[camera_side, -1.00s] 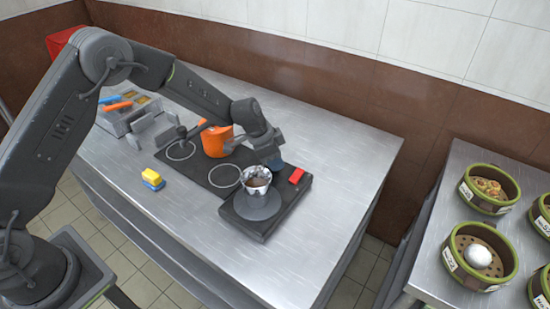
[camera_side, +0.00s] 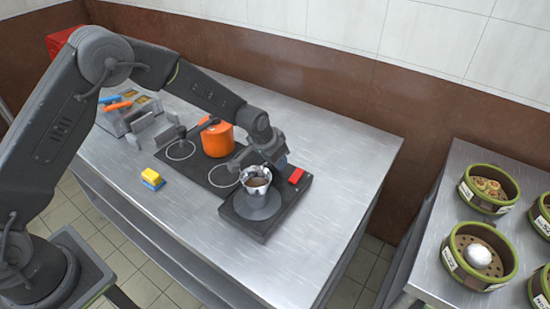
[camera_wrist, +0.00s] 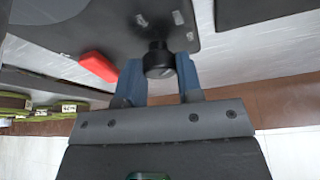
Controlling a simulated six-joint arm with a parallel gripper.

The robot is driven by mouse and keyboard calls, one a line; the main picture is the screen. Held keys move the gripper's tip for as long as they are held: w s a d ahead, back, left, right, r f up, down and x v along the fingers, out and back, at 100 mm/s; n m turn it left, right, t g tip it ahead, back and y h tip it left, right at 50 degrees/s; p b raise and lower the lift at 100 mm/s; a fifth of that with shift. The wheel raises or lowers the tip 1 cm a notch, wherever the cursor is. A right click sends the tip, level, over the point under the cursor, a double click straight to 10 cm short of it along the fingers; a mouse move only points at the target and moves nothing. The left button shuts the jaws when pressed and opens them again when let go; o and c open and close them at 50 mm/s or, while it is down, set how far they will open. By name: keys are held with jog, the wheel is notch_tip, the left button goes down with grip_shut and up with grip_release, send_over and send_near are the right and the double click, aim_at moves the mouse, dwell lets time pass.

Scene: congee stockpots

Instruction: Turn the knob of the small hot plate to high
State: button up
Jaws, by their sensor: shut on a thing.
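The small hot plate is a dark flat box (camera_side: 282,210) with a round grey disc, at the front right of the steel table in the side view. Its black knob (camera_wrist: 158,58) shows in the wrist view, between the blue fingers of my gripper (camera_wrist: 159,72). The fingers are shut on the knob, one on each side. In the side view my gripper (camera_side: 279,161) is at the hot plate's back edge, and the knob is hidden there. I cannot read a knob setting in either view.
A metal cup with brown contents (camera_side: 257,182) stands by the disc, close to my wrist. A red block (camera_side: 297,175) is at the plate's back right corner. An orange pot (camera_side: 217,141) stands behind left. A yellow-and-blue sponge (camera_side: 152,178) lies left. The table's right side is clear.

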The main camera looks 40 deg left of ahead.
jog(key=shift+n, duration=0.5)
jog(key=o, duration=0.9)
jog(key=v, duration=1.4)
jog(key=shift+d, duration=0.3)
